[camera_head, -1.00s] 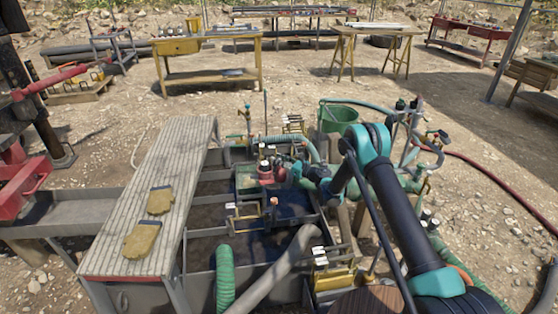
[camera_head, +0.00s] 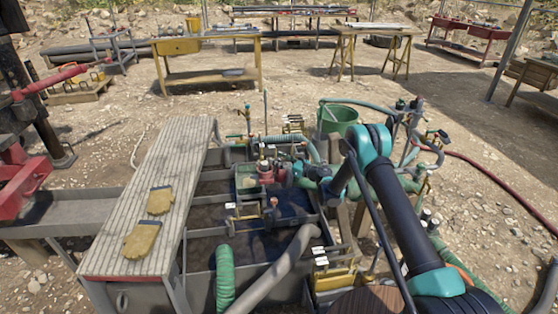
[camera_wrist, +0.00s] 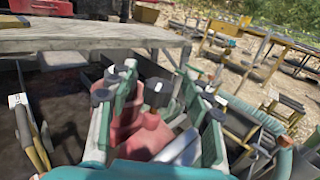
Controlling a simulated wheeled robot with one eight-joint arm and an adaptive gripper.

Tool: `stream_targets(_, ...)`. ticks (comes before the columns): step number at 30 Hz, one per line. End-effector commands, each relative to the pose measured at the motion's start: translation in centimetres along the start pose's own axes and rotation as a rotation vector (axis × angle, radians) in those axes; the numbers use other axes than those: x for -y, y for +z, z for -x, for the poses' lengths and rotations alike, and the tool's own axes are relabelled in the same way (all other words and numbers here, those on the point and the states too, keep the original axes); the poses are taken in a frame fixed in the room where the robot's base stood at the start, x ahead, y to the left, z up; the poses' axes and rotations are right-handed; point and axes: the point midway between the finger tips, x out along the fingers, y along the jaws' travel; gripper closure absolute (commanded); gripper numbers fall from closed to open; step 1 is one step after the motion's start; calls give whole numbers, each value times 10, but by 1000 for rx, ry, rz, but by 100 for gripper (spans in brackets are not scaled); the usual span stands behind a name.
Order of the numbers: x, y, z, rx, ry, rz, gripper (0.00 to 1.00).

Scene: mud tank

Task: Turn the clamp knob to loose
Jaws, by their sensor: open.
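A red fitting (camera_wrist: 145,138) with a dark knob (camera_wrist: 157,92) on top shows in the middle of the wrist view. This looks like the clamp knob, but I cannot read its setting. My gripper (camera_wrist: 160,105) is open, with one green finger on each side of the knob and red fitting. I see a gap between fingers and knob and cannot tell whether anything touches. In the head view, the red fitting (camera_head: 265,174) stands over the mud tank, and my arm reaches it from the right. The fingertips are too small there to make out.
A slatted wooden bench (camera_head: 165,200) with yellow gloves (camera_head: 143,239) runs along the tank's left side. Green hoses (camera_head: 225,280) and a grey pipe (camera_head: 275,272) cross the tank. Open gravel lies beyond.

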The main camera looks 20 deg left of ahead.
Motion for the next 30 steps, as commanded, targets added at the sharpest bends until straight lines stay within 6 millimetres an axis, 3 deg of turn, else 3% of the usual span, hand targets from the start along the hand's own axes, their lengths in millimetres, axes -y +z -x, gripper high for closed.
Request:
stream_targets(7,1,0,19,0,-2,0,50)
stream_targets(21,1,0,106,0,-2,0,50)
stream_targets(30,0,0,121,0,0,0,50)
